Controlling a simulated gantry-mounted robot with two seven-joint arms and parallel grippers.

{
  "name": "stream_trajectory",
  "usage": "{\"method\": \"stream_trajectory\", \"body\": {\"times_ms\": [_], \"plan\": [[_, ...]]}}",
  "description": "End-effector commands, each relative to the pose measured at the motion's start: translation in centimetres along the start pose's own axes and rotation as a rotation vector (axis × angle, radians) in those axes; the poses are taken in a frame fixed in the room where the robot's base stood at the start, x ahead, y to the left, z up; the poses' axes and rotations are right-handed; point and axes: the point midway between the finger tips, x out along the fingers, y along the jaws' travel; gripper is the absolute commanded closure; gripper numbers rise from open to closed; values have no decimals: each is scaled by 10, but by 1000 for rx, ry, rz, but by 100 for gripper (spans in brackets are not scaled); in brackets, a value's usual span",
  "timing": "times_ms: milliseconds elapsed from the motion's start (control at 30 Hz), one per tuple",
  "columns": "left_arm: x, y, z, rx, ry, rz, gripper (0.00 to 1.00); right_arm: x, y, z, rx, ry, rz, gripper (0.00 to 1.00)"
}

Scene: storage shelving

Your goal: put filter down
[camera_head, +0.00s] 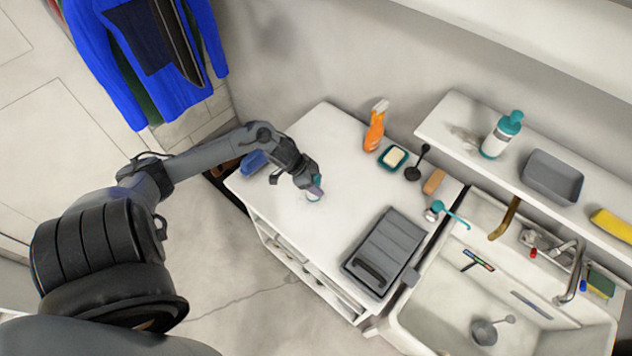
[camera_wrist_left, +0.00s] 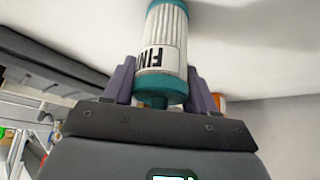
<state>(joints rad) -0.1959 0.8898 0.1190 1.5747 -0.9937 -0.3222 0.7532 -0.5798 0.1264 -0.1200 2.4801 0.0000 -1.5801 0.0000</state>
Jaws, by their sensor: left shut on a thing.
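The filter (camera_wrist_left: 164,40) is a white pleated cylinder with teal end caps and a label with dark letters. It shows large in the left wrist view, between the two purple fingers of my left gripper (camera_wrist_left: 161,85). The left gripper is shut on it. In the head view my left gripper (camera_head: 316,189) is over the front left part of the white counter (camera_head: 300,225). I cannot tell whether the filter touches the counter. My right gripper is in neither view.
A blue object (camera_head: 254,161) lies left of the gripper. An orange spray bottle (camera_head: 374,130), a soap dish (camera_head: 394,158), a black scoop-like tool (camera_head: 416,169) and a brown block (camera_head: 434,182) line the back. A dark grey case (camera_head: 384,250) is at right, beside the sink (camera_head: 440,325). The counter's middle is clear.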

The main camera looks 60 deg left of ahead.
Motion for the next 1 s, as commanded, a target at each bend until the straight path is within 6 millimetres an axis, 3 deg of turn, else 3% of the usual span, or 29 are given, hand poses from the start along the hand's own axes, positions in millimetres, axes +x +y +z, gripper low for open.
{"method": "stream_trajectory", "body": {"times_ms": [33, 67, 200, 667, 1000], "plan": [[2, 0, 0, 0, 1, 0, 79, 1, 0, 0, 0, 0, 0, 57], [2, 0, 1, 0, 0, 0, 40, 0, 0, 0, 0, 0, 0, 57], [1, 0, 1, 0, 0, 0, 19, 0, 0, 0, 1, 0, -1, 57], [-8, 0, 0, 0, -1, 0, 18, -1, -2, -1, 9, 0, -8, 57], [-65, 1, 0, 2, -2, 1, 18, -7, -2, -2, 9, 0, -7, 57]]}}
